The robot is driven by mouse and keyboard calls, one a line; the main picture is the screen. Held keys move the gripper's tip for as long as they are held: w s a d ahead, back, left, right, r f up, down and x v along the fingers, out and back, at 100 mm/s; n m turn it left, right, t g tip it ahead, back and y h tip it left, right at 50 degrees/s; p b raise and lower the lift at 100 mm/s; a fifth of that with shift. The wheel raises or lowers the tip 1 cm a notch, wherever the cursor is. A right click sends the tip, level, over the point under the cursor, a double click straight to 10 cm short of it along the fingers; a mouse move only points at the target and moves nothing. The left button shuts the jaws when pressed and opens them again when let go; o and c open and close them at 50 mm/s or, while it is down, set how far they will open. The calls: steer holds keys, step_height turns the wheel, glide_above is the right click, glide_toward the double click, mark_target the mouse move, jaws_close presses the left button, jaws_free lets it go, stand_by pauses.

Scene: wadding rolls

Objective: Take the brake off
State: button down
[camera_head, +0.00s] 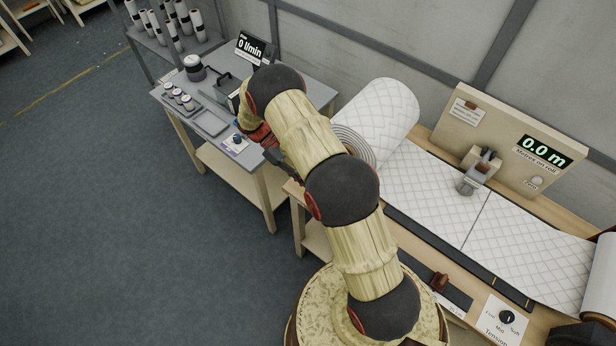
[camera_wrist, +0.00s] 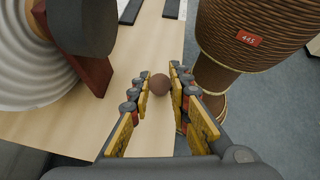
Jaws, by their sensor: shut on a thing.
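In the wrist view, my gripper (camera_wrist: 160,77) is shut on a round brown knob (camera_wrist: 159,85), which sits between its two fingertips. What the knob is fixed to is hidden. A reddish-brown block (camera_wrist: 92,76) under a dark grey part (camera_wrist: 84,25) stands at the left, close to the ridged end of the wadding roll (camera_wrist: 35,75). I cannot tell whether the block touches the roll. In the head view, the white quilted roll (camera_head: 380,112) lies at the left end of the machine, and my arm hides the knob and fingertips.
A grey side table (camera_head: 318,90) holds jars, trays and a display reading 0 l/min (camera_head: 250,47). The machine's panel (camera_head: 480,130) reads 0.0 m. A tension dial (camera_head: 506,317) and a red-brown handle (camera_head: 439,281) are at its front. The floor at left is clear.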

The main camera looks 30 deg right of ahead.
steer(key=shift+w+a+f+g, duration=0.1)
steer(key=shift+w+g, duration=0.2)
steer(key=c, duration=1.8)
jaws_free()
steer(key=shift+o, duration=0.8)
steer(key=v, duration=1.2)
steer(key=shift+f, duration=0.1)
